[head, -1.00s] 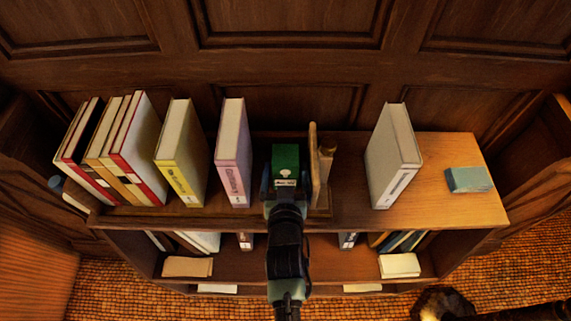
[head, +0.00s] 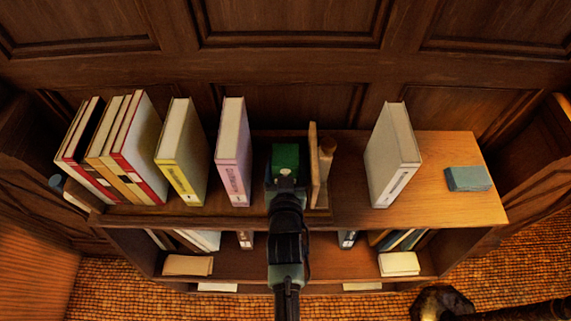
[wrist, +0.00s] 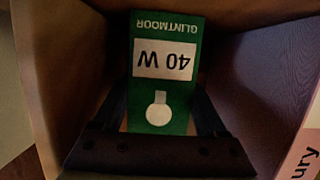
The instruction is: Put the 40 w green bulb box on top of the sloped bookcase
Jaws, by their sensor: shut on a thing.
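The green bulb box (head: 286,156) is in my gripper (head: 287,180) at the middle of the bookcase top. The wrist view shows the box (wrist: 180,98) with its "40 W" label upside down, a white bulb picture and the word GLINTMOOR. My gripper's dark fingers (wrist: 162,112) are shut on both its sides. The wooden bookcase (head: 450,208) is below, with books on its top. The box is in the gap between a pink book and an upright wooden piece. Its underside is hidden, so I cannot tell whether it touches the top.
The pink book (head: 234,150) is left of the box, and the upright wooden piece (head: 314,165) is close on the right. A white book (head: 393,155) and a blue-grey block (head: 467,178) stand farther right. The panelled wall (head: 290,50) is behind.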

